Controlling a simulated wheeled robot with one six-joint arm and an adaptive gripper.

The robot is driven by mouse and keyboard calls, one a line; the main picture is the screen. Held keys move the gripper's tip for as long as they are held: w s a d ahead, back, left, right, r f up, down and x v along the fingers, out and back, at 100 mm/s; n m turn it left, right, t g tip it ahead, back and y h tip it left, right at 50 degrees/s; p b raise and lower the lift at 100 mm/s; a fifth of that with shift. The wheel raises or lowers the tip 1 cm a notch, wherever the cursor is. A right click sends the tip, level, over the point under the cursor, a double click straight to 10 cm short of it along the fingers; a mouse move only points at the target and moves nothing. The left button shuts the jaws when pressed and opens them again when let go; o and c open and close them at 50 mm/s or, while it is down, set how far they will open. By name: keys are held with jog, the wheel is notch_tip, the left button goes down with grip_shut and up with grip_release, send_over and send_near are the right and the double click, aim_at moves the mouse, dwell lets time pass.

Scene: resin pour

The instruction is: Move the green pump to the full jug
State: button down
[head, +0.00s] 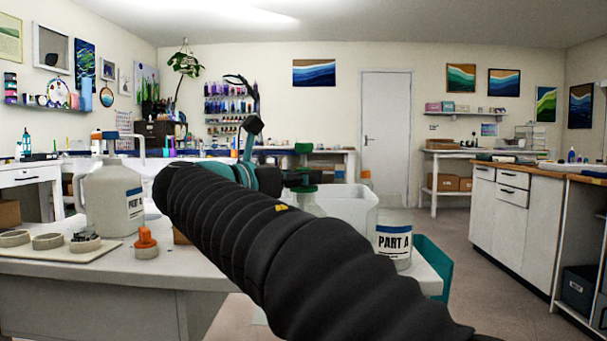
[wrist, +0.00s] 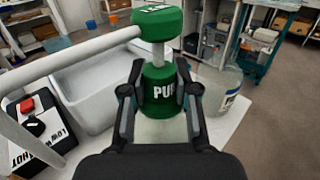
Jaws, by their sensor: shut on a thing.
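The green pump (wrist: 159,88) stands between the two fingers of my gripper (wrist: 160,112) in the wrist view, its green head above and its long white spout reaching left. My gripper is shut on its green collar. In the head view the pump (head: 303,188) shows just past my arm, which hides much of it. Whether its lower end is inside a vessel I cannot tell. A whitish jug (head: 113,200) labelled PART A stands at the left. A clearer PART A container (head: 393,245) stands at the right; it also shows right of the pump in the wrist view (wrist: 222,88).
A white open tub (head: 348,205) stands beside the pump. A black-and-white box (wrist: 35,128) with a red switch sits at the left in the wrist view. An orange-topped piece (head: 146,241) and a tray (head: 55,250) of round pieces lie on the near table. Floor is free at right.

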dwell(0.3)
jog(key=c, duration=0.8)
grip_release()
jog(key=shift+s+a+f, duration=0.1)
jog(key=v, duration=1.2)
notch_tip(320, 180, up, 5)
jog(key=p, duration=0.6)
